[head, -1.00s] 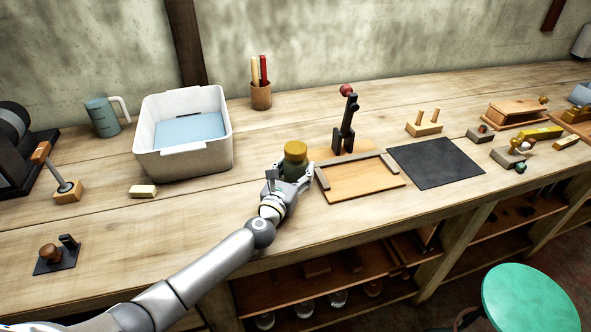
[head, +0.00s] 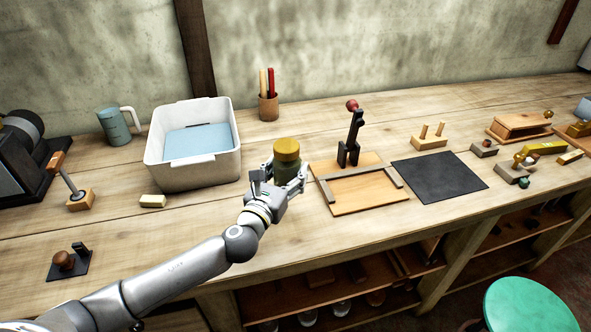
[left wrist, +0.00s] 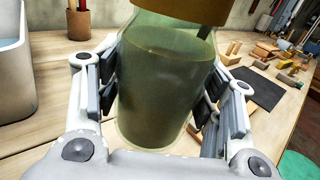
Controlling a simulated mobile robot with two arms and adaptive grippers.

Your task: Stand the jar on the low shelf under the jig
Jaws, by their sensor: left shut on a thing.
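The jar (head: 287,173) is dark green glass with a yellow-brown lid, upright in my left gripper (head: 279,180). My left gripper is shut on its body, with a finger on each side. In the left wrist view the jar (left wrist: 165,85) fills the middle between the fingers, holding dark contents. I cannot tell whether its base touches the bench. The jig (head: 353,200), a wooden board with grey strips and a black, red-knobbed clamp, lies just right of the jar. The low shelf (head: 292,290) is below the bench top, partly shaded by it. My right gripper is out of view.
A white bin (head: 195,178) stands left of the jar, with a small pale block (head: 152,201) in front. A black mat (head: 440,177) lies right of the jig. Several glasses and blocks show under the bench. A green stool (head: 530,305) stands in front at the lower right.

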